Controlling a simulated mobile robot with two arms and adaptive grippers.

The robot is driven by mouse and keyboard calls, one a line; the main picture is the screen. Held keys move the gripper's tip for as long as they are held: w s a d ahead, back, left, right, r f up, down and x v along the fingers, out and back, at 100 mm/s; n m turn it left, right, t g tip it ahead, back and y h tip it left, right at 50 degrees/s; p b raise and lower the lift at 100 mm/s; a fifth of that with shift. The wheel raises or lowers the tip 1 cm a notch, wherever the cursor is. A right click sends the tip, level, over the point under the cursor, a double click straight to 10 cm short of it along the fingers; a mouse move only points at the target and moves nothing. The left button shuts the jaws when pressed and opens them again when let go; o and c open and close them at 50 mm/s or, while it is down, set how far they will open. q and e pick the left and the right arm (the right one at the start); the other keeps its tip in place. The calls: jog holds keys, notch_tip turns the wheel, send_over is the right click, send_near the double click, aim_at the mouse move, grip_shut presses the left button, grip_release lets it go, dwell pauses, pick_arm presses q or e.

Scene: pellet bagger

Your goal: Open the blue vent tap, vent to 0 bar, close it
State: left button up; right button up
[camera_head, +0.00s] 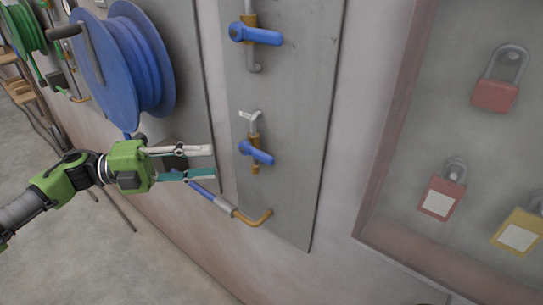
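Two blue tap handles sit on brass valves on a grey wall panel. The upper blue tap (258,36) points right, across its upright pipe. The lower blue tap (257,153) slants down to the right. Which one is the vent tap I cannot tell from markings. My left gripper (213,162) comes in from the left, with one pale finger and one teal finger spread apart. It is open and empty, left of the lower tap and apart from it in the picture. My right gripper is out of view. No pressure reading shows.
A blue hose reel (125,65) hangs left of the panel, above my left gripper. Red and yellow padlocks (439,198) hang in a framed board at right. Open floor lies lower left.

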aim_at(258, 157)
pick_arm(q)
jog(key=d+p, duration=0.1)
jog(key=d, duration=0.3)
jog(key=w+d+p, duration=0.1)
jog(key=d+p, duration=0.1)
jog(key=d, duration=0.2)
jog(key=w+d+p, duration=0.1)
jog(key=d, duration=0.3)
jog(key=shift+r+p, duration=0.15)
jog(key=shift+p, duration=0.25)
jog(key=shift+w+d, duration=0.15)
jog(key=shift+d, duration=0.35)
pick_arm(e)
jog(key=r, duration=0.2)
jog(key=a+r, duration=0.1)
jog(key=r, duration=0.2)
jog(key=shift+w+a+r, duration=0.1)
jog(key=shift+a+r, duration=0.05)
pick_arm(q)
grip_shut()
